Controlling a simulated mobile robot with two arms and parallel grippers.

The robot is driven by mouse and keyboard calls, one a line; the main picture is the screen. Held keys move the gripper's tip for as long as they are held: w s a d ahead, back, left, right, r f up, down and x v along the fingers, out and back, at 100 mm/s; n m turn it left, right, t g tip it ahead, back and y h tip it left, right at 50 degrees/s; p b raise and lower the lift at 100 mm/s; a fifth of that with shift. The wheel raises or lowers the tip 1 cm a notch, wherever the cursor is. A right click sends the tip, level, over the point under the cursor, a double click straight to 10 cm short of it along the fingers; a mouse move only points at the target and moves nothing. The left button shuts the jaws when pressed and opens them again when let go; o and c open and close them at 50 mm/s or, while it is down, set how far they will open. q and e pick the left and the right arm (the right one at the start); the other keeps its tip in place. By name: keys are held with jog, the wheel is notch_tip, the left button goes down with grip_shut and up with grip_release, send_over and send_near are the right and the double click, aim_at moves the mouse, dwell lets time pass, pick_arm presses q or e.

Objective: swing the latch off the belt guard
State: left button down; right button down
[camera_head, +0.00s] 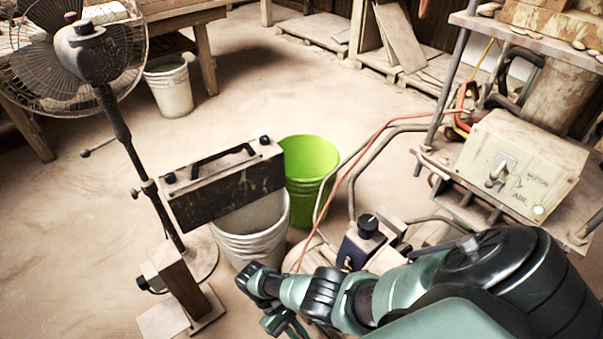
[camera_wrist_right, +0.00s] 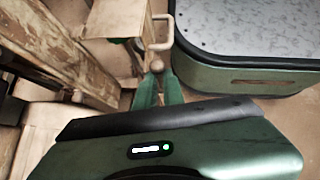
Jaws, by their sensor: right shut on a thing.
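A dark dusty casing (camera_head: 226,187), which looks like the belt guard, stands tilted with a handle and two black knobs on top. In the right wrist view my right gripper (camera_wrist_right: 158,86) is shut on a small round knob (camera_wrist_right: 157,66). A bent pale metal bar (camera_wrist_right: 168,30) is just beyond the knob, beside a tan box (camera_wrist_right: 116,17). I cannot tell for sure whether this is the latch. My left gripper is not in view.
A white bucket (camera_head: 252,232) and a green bucket (camera_head: 308,165) stand by the casing. A fan (camera_head: 85,45) is at the left. A motor control box (camera_head: 522,165) sits at the right, with hoses (camera_head: 352,180) below.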

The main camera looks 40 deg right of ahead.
jog(key=shift+a, duration=0.1)
jog(key=c, duration=1.8)
grip_release()
